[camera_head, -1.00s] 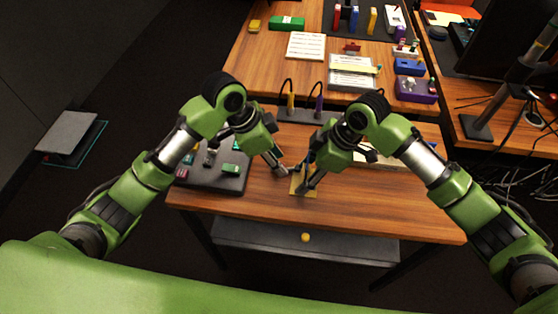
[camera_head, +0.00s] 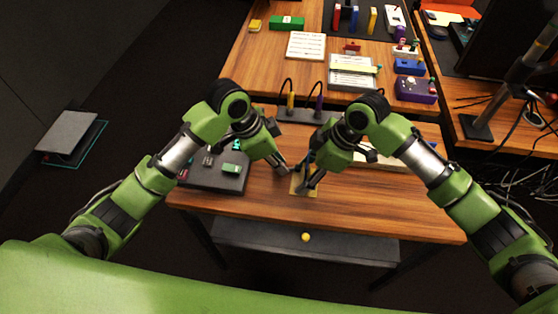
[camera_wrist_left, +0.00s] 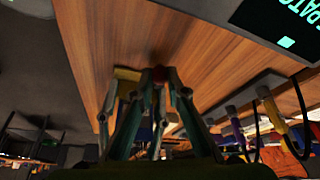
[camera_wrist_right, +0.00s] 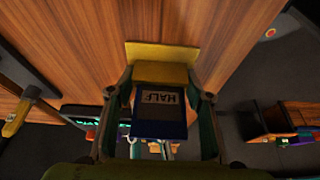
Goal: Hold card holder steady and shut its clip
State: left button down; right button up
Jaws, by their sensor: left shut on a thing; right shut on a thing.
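The card holder has a yellow base (camera_head: 302,188) near the table's front edge. In the right wrist view its yellow part (camera_wrist_right: 162,62) stands beyond a blue panel (camera_wrist_right: 159,124) with a pale label reading HALF. My right gripper (camera_head: 304,189) straddles the holder, a finger on each side of the panel in the right wrist view (camera_wrist_right: 158,98). My left gripper (camera_head: 286,171) meets the holder from the left. The fingers hide the exact grip and the clip's angle.
A dark board (camera_head: 215,177) with a green block (camera_head: 232,169) lies to the left. A cable rack (camera_head: 299,115) stands behind my grippers. The wood table (camera_head: 385,205) is clear at front right. A drawer with a yellow knob (camera_head: 305,237) is below.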

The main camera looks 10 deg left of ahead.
pick_arm(q)
jog(key=n, duration=0.1)
jog(key=s+d+n+t, duration=0.1)
jog(key=n, duration=0.1)
jog(key=s+n+y, duration=0.1)
jog(key=n, duration=0.1)
jog(key=shift+d+t, duration=0.25)
jog(key=shift+t, duration=0.05)
jog(key=shift+s+d+n+t+y, duration=0.15)
jog(key=shift+d+n+y, duration=0.1)
jog(key=shift+n, duration=0.5)
jog(key=shift+s+d+n+t+y, duration=0.2)
jog(key=shift+d+n+y, duration=0.1)
jog(key=shift+n, duration=0.5)
jog(key=shift+s+d+n+t+y, duration=0.15)
jog(key=shift+d+n+y, duration=0.1)
jog(key=shift+n, duration=0.5)
jog(key=shift+r, duration=0.1)
jog(key=c, duration=2)
grip_release()
jog(key=shift+v, duration=4)
